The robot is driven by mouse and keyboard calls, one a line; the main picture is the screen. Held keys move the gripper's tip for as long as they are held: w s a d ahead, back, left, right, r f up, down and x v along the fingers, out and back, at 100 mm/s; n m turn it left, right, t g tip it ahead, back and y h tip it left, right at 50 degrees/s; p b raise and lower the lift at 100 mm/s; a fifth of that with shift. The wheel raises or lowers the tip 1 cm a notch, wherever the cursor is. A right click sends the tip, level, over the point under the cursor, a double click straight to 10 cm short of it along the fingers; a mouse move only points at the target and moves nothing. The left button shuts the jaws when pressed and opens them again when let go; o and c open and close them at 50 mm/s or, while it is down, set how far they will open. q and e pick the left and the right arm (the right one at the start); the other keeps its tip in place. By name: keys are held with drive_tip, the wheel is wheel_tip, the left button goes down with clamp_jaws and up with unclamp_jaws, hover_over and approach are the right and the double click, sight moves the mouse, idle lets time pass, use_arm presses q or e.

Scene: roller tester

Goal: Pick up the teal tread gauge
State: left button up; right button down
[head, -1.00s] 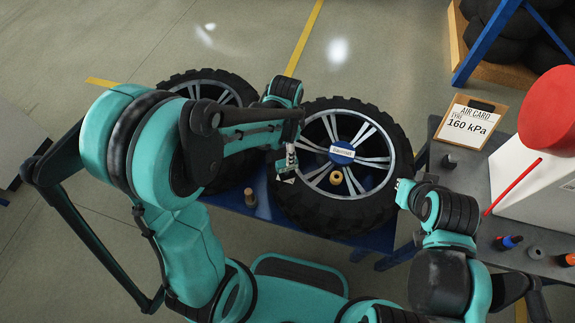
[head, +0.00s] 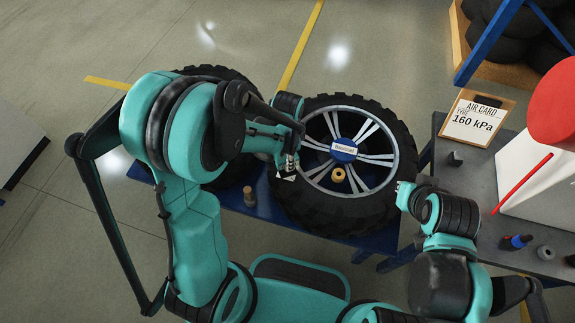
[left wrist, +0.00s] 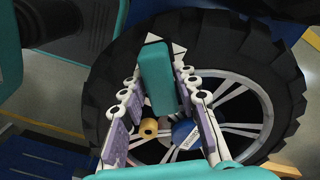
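The teal tread gauge (left wrist: 157,78) is a rounded block between the fingers of my left gripper (left wrist: 164,60) in the left wrist view. The fingers close in on both its sides and appear to grip it, with the tire behind. In the head view my left gripper (head: 287,168) hangs over the left edge of the front tire (head: 300,205); the gauge cannot be made out there. My right gripper (head: 404,194) is at the tire's right side, and its fingers are too small to read.
The tires lie on a blue stand (head: 236,203). At right, a grey table (head: 462,182) holds the air card (head: 474,122), a white box (head: 545,190) and small parts.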

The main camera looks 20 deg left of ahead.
use_arm(q)
clamp_jaws()
drive_tip(key=shift+r+p, duration=0.4)
drive_tip(key=shift+r, duration=0.3)
wheel_tip(320, 180, up, 3)
drive_tip(key=shift+f+p, duration=0.1)
drive_tip(key=shift+p, duration=0.7)
drive_tip(key=w+d+r+p, duration=0.2)
drive_tip(key=d+r, duration=0.4)
drive_tip(key=d, duration=0.5)
drive_tip(key=shift+w+d+r+p, duration=0.2)
drive_tip(key=shift+r+p, duration=0.2)
drive_tip(key=shift+p, duration=0.3)
